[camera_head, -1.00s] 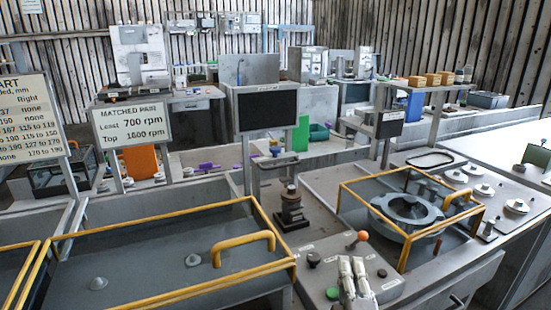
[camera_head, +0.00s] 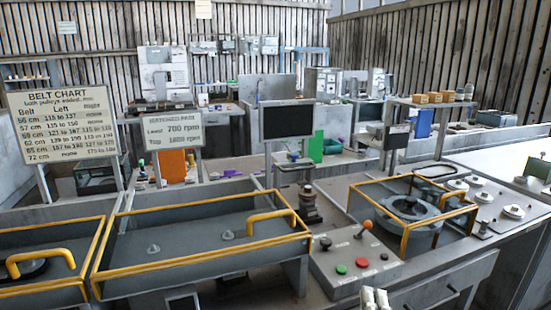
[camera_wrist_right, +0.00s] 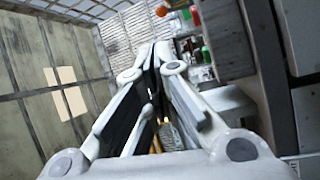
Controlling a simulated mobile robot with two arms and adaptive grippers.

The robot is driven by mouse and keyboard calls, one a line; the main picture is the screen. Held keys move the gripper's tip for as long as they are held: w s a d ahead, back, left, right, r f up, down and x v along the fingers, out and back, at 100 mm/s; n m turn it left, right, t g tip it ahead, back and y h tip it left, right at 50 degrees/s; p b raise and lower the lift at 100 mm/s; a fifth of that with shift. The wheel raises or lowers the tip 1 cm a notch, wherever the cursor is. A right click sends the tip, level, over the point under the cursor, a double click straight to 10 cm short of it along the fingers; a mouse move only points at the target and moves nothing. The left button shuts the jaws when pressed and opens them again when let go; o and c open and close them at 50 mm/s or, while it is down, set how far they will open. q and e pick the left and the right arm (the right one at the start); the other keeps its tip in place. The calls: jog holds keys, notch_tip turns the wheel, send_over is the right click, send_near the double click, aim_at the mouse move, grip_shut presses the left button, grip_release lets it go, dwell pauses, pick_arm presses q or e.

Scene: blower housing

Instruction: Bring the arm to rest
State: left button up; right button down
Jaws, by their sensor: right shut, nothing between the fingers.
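My right gripper (camera_head: 375,299) shows at the bottom edge of the head view, in front of the control panel and below its buttons. Only its fingertips are in the picture there. In the right wrist view my right gripper (camera_wrist_right: 158,62) has its two fingers together, with nothing held between them. My left gripper does not show in either view.
The control panel (camera_head: 330,285) has an orange-knobbed lever (camera_head: 367,225), a green button (camera_head: 341,269) and a red button (camera_head: 361,262). Yellow-framed guards (camera_head: 200,262) stand left of it, and another yellow guard (camera_head: 472,208) covers a round housing (camera_head: 410,206).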

jog(key=s+d+f+m+g, duration=0.2)
jog(key=s+f+m+g, duration=0.2)
jog(key=f, duration=0.3)
jog(key=s+d+f+m+g, duration=0.3)
jog(key=s+f+m+g, duration=0.1)
jog(key=f, duration=0.2)
jog(key=s+a+f+m+g+y, duration=0.2)
jog(key=s+f+g, duration=0.2)
jog(key=s, duration=0.5)
jog(key=s+a+f+m+g+y, duration=0.2)
jog(key=s+f+g, duration=0.25)
jog(key=s, duration=0.35)
notch_tip(320, 180, down, 27)
jog(key=s, duration=0.2)
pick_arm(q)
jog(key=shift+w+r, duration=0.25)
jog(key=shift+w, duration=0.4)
pick_arm(e)
jog(key=s+d+f+g, duration=0.2)
jog(key=s+f, duration=1.3)
jog(key=s, duration=0.1)
jog(key=shift+s+d+f+n+h, duration=0.2)
jog(key=shift+s+d+n+h, duration=0.1)
jog(key=shift+s+d+n, duration=0.1)
